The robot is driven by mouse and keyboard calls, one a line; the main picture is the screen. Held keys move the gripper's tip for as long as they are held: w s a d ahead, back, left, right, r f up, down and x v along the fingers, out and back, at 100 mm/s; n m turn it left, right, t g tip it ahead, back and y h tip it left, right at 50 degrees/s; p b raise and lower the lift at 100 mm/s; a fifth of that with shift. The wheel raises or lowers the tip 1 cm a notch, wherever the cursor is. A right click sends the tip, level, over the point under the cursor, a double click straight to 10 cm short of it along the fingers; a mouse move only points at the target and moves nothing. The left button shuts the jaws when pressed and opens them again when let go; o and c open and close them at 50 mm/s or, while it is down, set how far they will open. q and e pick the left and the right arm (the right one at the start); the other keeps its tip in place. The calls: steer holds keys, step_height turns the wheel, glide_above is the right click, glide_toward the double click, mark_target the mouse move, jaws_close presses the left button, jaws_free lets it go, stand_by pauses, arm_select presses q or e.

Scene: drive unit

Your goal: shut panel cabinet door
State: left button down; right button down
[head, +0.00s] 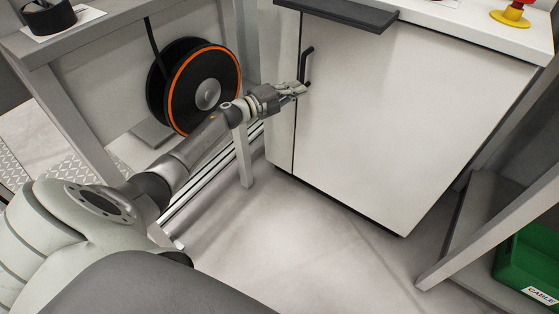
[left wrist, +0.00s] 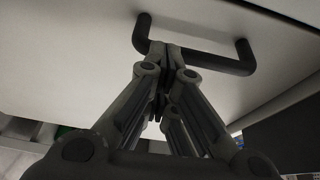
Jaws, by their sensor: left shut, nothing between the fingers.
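The white panel cabinet door (head: 400,110) shows in the head view and fills the upper part of the left wrist view (left wrist: 75,50). It looks flush or nearly flush with the cabinet front, with a thin dark seam along its left edge. I cannot tell whether a small gap remains. Its black bar handle (head: 304,66) sits near that edge and also shows in the left wrist view (left wrist: 215,62). My left gripper (head: 304,88) is shut and empty, its tips right by the handle; contact is unclear. My right gripper is out of view.
A black cable reel with an orange ring (head: 208,93) is left of the cabinet. A black tray (head: 345,12) juts out above the door. A green crate (head: 528,262) stands at lower right. The floor before the door (head: 310,240) is clear.

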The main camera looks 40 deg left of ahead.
arm_select(q)
steer(key=shift+w+a+r, duration=0.15)
steer(key=shift+w+r, duration=0.05)
steer(key=shift+r, duration=0.25)
step_height(320, 180, up, 10)
steer(key=shift+d+f, duration=0.2)
steer(key=shift+d, duration=0.1)
